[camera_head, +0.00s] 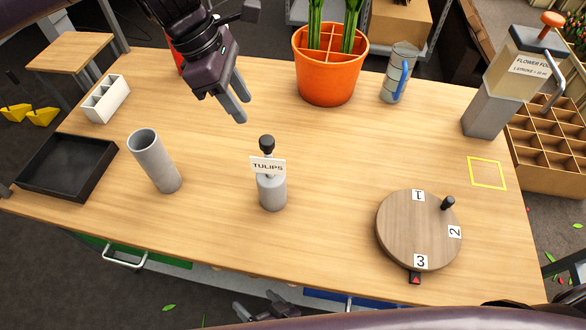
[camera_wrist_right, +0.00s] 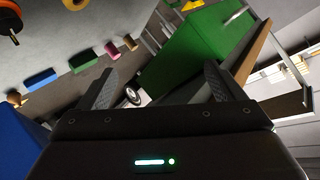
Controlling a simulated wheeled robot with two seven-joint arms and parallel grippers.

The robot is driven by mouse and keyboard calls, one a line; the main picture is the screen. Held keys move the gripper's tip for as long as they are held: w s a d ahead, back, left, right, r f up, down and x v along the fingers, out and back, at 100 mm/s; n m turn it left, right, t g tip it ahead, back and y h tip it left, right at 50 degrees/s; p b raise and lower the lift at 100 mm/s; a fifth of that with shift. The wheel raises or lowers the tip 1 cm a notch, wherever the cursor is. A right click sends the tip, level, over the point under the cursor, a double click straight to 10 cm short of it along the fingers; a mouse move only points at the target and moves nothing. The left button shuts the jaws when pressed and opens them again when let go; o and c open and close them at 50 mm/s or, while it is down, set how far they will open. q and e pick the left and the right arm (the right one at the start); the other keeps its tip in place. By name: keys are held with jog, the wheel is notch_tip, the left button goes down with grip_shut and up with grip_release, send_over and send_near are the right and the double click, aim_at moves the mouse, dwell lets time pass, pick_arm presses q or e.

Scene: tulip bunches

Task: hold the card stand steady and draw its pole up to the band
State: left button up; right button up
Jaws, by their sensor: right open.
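The card stand (camera_head: 271,193) is upright near the middle of the table, with a grey cylindrical body. A white card reading TULIPS (camera_head: 267,165) and a black knob (camera_head: 267,142) are at its top. My right gripper (camera_head: 257,304) is low, beyond the table's front edge, apart from the stand. In the right wrist view (camera_wrist_right: 160,85) its fingers are spread with nothing gripped.
A grey tube (camera_head: 155,162) stands left of the card stand, and a round numbered turntable (camera_head: 410,232) lies to its right. An orange pot (camera_head: 329,75) and a grey can (camera_head: 400,70) stand behind. A black tray (camera_head: 112,160) is at far left. Bare tabletop surrounds the stand.

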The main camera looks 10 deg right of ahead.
jog(key=s+a+r+m+t+y, duration=0.1)
jog(key=a+r+y, duration=0.2)
jog(key=r, duration=0.6)
jog(key=a+r+m+t+y, duration=0.1)
jog(key=a+r+y, duration=0.15)
jog(key=r, duration=0.65)
jog(key=n+t+h, duration=0.1)
jog(key=n+t, duration=0.1)
jog(key=n, duration=0.2)
send_near(266, 176)
jog(key=a, duration=0.3)
jog(key=w+r+n, duration=0.1)
jog(key=r+n, duration=0.1)
jog(key=w+d+r+n+g, duration=0.1)
jog(key=r+n, duration=0.1)
jog(key=n, duration=0.1)
jog(key=w+d+r+n+g, duration=0.1)
jog(key=r+n, duration=0.1)
jog(key=shift+w+r+n+y, duration=0.1)
jog(key=shift+w+n+y, duration=0.25)
jog(key=shift+n, duration=0.05)
notch_tip(266, 176, down, 7)
jog(key=shift+f, duration=0.15)
jog(key=x, duration=0.7)
jog(key=shift+w+a, duration=0.1)
jog(key=shift+a, duration=0.2)
